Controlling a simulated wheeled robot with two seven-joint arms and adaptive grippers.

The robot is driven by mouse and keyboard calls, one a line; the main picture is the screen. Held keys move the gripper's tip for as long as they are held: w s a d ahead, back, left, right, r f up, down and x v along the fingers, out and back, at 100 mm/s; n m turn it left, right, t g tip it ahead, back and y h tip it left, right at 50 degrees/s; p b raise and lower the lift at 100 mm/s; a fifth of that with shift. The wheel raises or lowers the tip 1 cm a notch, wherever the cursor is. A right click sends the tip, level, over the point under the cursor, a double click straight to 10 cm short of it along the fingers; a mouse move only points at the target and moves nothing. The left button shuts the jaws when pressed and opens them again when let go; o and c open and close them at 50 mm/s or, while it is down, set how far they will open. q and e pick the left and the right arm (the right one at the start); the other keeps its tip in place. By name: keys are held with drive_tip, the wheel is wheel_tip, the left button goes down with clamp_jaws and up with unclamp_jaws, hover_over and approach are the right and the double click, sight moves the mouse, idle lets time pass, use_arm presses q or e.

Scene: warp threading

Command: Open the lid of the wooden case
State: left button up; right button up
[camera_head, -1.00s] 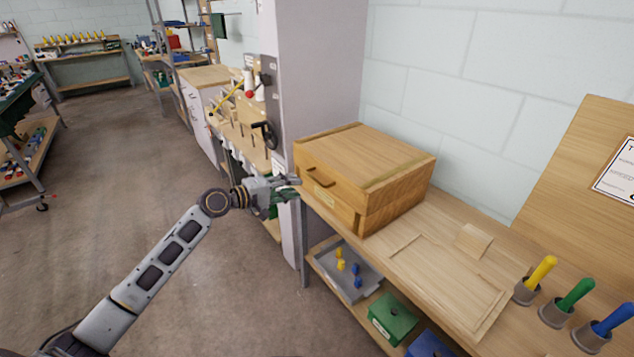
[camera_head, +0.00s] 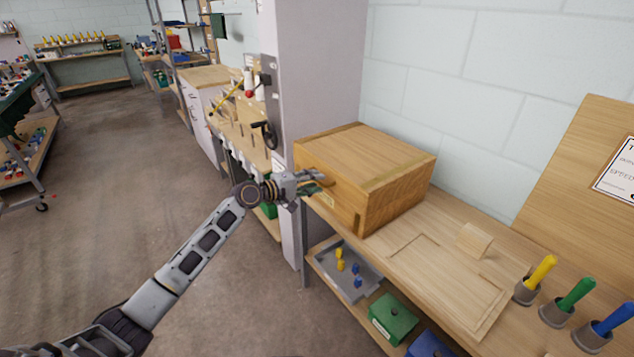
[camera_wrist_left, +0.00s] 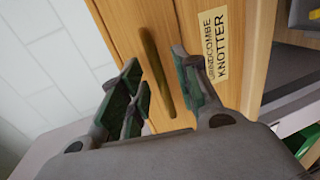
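The wooden case (camera_head: 395,200) stands at the left end of the workbench, with its lid (camera_head: 370,150) closed. A dark bar handle is on its front face; in the left wrist view the handle (camera_wrist_left: 157,70) lies between the fingers of my left gripper (camera_wrist_left: 156,82). In the head view my left gripper (camera_head: 318,183) is at the case front and hides most of the handle. Its fingers are apart, one on each side of the handle; I cannot tell whether they touch it. A label (camera_wrist_left: 214,45) reading "Grindcombe Knotter" is beside the handle. My right gripper is not in view.
The workbench (camera_head: 400,262) holds a small wooden block (camera_head: 473,238) and yellow, green and blue-handled tools in cups on the right. A grey tray (camera_head: 347,272) and green box (camera_head: 393,318) sit on the lower shelf. A grey pillar (camera_head: 318,75) stands behind the case's left side.

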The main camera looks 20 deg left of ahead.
use_arm(q)
drive_tip(key=shift+x, duration=0.85)
clamp_jaws()
